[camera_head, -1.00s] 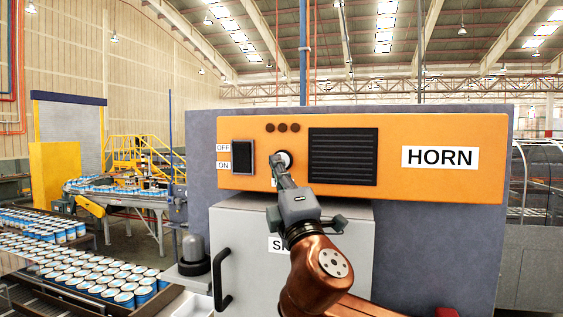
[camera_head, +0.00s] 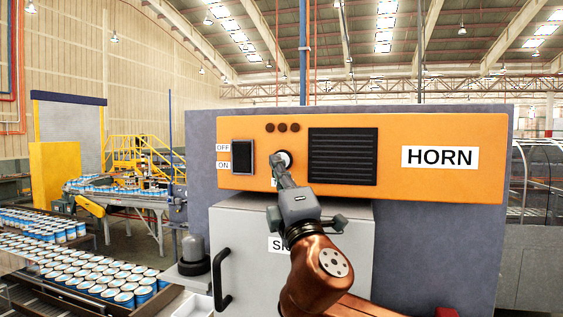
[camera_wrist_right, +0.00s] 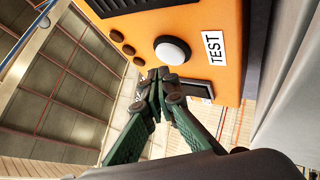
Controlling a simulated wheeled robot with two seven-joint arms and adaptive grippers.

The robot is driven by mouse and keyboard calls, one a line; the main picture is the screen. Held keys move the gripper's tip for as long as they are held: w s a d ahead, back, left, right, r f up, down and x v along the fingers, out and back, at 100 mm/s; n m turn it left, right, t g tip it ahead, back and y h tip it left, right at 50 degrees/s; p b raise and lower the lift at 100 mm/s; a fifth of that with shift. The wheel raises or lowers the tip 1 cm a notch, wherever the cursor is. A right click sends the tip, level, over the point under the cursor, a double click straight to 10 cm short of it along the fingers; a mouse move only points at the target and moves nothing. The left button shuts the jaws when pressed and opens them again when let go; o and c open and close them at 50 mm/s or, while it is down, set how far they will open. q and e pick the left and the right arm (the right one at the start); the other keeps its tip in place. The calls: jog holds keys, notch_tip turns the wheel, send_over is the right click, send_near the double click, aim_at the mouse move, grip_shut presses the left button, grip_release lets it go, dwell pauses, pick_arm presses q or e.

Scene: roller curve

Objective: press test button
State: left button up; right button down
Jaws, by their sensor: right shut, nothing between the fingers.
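The test button (camera_wrist_right: 173,50) is a white round dome in a dark ring on the orange horn panel (camera_head: 440,185). In the wrist view the TEST label (camera_wrist_right: 215,48) is beside it. In the head view the button (camera_head: 288,157) shows just above my right fingertips. My right gripper (camera_head: 277,160) is shut and empty. In the wrist view its fingertips (camera_wrist_right: 158,75) are close beside the button's edge; I cannot tell whether they touch it. In the head view the gripper hides most of the label below the button. My left gripper is not in view.
A black OFF/ON switch (camera_head: 243,157) is left of the button and a dark grille (camera_head: 343,156) is right of it. Below is a grey cabinet (camera_head: 240,240) with a black handle (camera_head: 220,280). Cans (camera_head: 100,275) stand on conveyors at the left.

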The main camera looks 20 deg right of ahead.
jog(key=shift+w+d, duration=0.1)
jog(key=shift+w, duration=0.05)
jog(key=shift+w+d, duration=0.15)
jog(key=shift+w, duration=0.05)
jog(key=shift+w+d, duration=0.25)
jog(key=shift+w, duration=0.1)
dwell(1.0)
jog(key=shift+s+a+f+b, duration=0.1)
jog(key=shift+s+a+b, duration=0.25)
jog(key=shift+s, duration=0.15)
jog(key=shift+s+a, duration=0.15)
jog(key=shift+s, duration=0.05)
jog(key=s+a, duration=0.2)
jog(key=s+b, duration=0.1)
jog(key=s, duration=0.1)
jog(key=shift+s+a, duration=0.1)
jog(key=shift+a, duration=0.3)
